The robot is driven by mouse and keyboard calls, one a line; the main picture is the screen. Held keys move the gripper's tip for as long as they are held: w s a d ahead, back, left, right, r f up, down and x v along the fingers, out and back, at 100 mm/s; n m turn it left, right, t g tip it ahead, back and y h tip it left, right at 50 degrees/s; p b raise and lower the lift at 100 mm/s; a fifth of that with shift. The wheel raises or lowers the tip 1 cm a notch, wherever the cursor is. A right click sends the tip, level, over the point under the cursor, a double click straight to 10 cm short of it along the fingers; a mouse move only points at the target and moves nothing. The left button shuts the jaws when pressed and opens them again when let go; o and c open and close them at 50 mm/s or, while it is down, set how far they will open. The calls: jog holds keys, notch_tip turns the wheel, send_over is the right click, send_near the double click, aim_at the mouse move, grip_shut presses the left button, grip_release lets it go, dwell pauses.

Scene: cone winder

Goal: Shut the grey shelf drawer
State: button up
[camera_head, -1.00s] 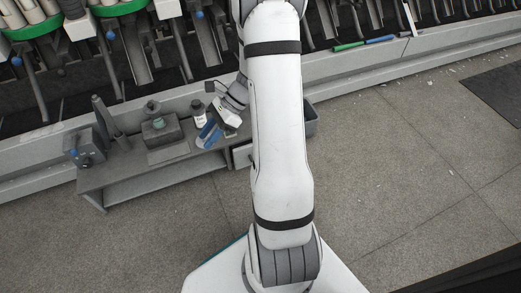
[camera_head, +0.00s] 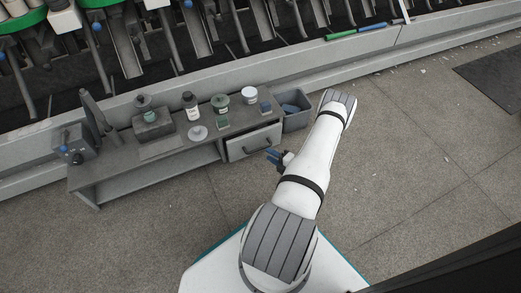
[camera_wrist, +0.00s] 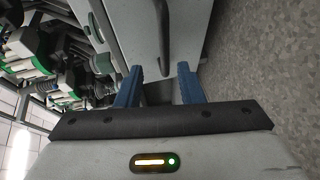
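The grey shelf (camera_head: 120,178) stands low along the machine in the head view. Its drawer (camera_head: 240,149) is at the right end, a pale grey front with a dark bar handle. I cannot tell how far it stands out. My gripper (camera_head: 272,154) is just in front of the drawer's lower right part, its blue fingers pointing left. In the wrist view the drawer front (camera_wrist: 137,30) and handle (camera_wrist: 164,40) lie ahead. My gripper (camera_wrist: 160,68) is open there, its two blue fingers apart and nothing held; contact with the drawer cannot be told.
Bottles, jars and small boxes stand on the shelf top, among them a white bottle (camera_head: 193,113) and a white-lidded jar (camera_head: 249,97). A grey bin (camera_head: 297,121) stands right beside the shelf. Open floor (camera_head: 420,170) lies to the right.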

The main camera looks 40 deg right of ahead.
aim_at(260, 149)
jog(key=shift+m, duration=0.3)
jog(key=b+x, duration=0.1)
jog(key=x, duration=0.1)
jog(key=b+x, duration=0.1)
jog(key=x, duration=0.2)
jog(key=f+b+x, duration=0.1)
jog(key=x, duration=0.1)
jog(key=shift+w+d, duration=0.15)
jog(key=shift+c, duration=0.5)
grip_shut()
